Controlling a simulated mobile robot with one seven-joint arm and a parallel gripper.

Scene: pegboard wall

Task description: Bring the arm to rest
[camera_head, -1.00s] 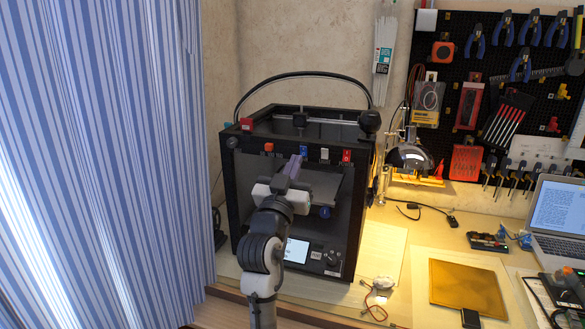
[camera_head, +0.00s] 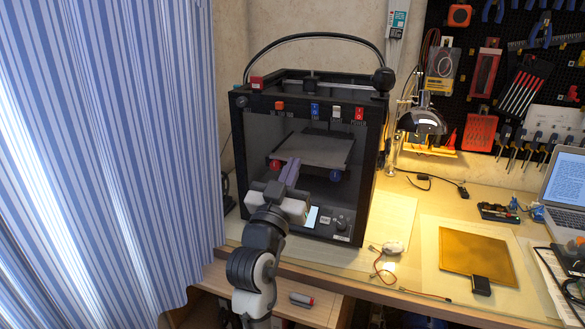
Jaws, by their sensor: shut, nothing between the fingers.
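My gripper (camera_head: 290,172) is shut and empty. It points away from me, in front of the black 3D printer (camera_head: 370,180) on the bench, and covers part of the printer's lower front and its screen. My arm comes up from the bottom of the view, bent at its dark joints. I cannot tell how far the fingertips are from the printer's front.
A striped curtain (camera_head: 110,150) hangs close on the left. An orange-brown mat (camera_head: 476,258), a lamp (camera_head: 422,122) and a laptop (camera_head: 565,195) are on the bench to the right. A small grey and red cylinder (camera_head: 301,299) lies on a lower shelf (camera_head: 325,312).

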